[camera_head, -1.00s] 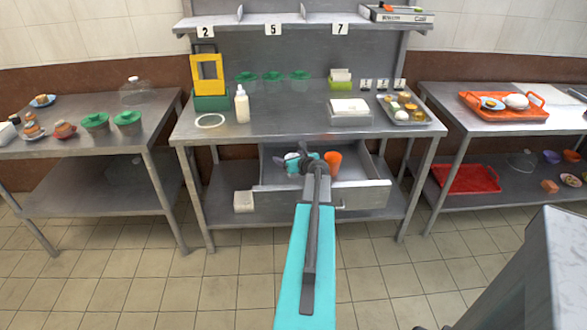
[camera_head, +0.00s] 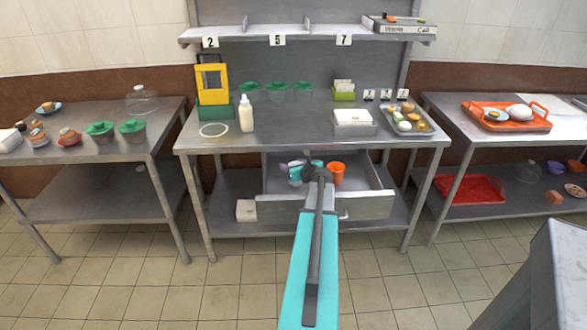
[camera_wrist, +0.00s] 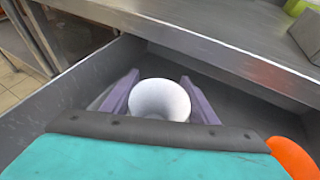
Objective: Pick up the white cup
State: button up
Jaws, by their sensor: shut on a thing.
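The white cup (camera_wrist: 160,99) shows in the wrist view, its round mouth facing the camera, between the two purple-grey fingers of my gripper (camera_wrist: 160,98). My gripper is shut on the cup, inside or just over the open drawer (camera_wrist: 75,90). In the head view my gripper (camera_head: 312,172) is at the open drawer (camera_head: 370,205), mostly hidden behind my arm. Whether the cup touches the drawer floor is unclear.
An orange cup (camera_head: 337,173) stands in the drawer just right of my gripper; it also shows in the wrist view (camera_wrist: 292,158). The steel tabletop (camera_head: 290,125) overhangs the drawer's back.

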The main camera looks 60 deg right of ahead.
notch_tip(320, 180, up, 17)
jog(key=shift+p, duration=0.3)
dwell(0.3)
jog(key=shift+a, duration=0.1)
dwell(0.5)
